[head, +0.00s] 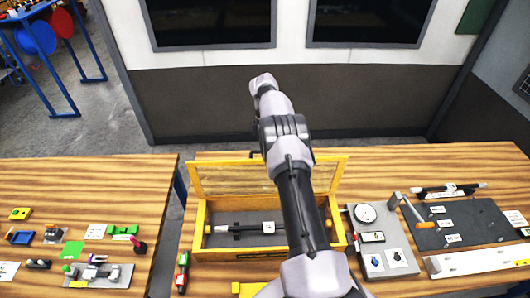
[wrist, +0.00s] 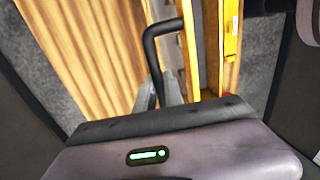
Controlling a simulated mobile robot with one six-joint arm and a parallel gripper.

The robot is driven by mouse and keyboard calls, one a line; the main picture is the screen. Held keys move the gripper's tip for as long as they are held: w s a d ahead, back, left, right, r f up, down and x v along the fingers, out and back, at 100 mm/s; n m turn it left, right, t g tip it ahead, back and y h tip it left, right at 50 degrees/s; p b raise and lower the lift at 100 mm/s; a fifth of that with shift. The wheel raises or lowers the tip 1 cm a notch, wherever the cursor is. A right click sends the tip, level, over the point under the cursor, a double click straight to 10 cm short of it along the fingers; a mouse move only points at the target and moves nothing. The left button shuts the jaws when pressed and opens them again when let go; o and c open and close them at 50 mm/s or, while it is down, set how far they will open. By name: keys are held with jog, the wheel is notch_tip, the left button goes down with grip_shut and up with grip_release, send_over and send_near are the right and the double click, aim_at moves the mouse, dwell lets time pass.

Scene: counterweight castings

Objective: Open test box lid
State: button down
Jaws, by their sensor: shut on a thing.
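The test box is a yellow wooden case (head: 200,222) on the right-hand bench in the head view. Its lid (head: 225,181) stands raised along the back edge, and the box interior is exposed. A dark rod with light bands (head: 240,229) lies inside. In the wrist view a bent black handle (wrist: 151,48) stands beside the yellow edge of the lid (wrist: 190,50). My gripper (wrist: 166,88) is shut on the handle; its fingers are partly hidden by the wrist housing. In the head view my arm crosses over the box and hides part of the lid and my fingers.
A grey panel with a round dial (head: 366,214) stands right of the box, beside a dark mat (head: 460,226) with parts. A red and green piece (head: 182,272) lies left of the box. A gap separates the left bench (head: 90,190). A wall with windows stands behind.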

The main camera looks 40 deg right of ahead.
jog(key=shift+a, duration=0.1)
jog(key=c, duration=1.5)
grip_release()
jog(key=shift+w+a, duration=0.1)
jog(key=shift+o, duration=0.2)
jog(key=shift+w+a, duration=0.1)
jog(key=shift+r, duration=0.1)
jog(key=shift+r, duration=0.3)
notch_tip(320, 180, up, 3)
jog(key=shift+f+b, duration=0.15)
jog(key=shift+b, duration=0.45)
jog(key=s+a+r+b, duration=0.1)
jog(key=s+a+b, duration=0.4)
jog(key=s, duration=0.9)
jog(key=shift+s+a+r, duration=0.15)
jog(key=shift+a+r, duration=0.15)
jog(key=shift+a, duration=0.8)
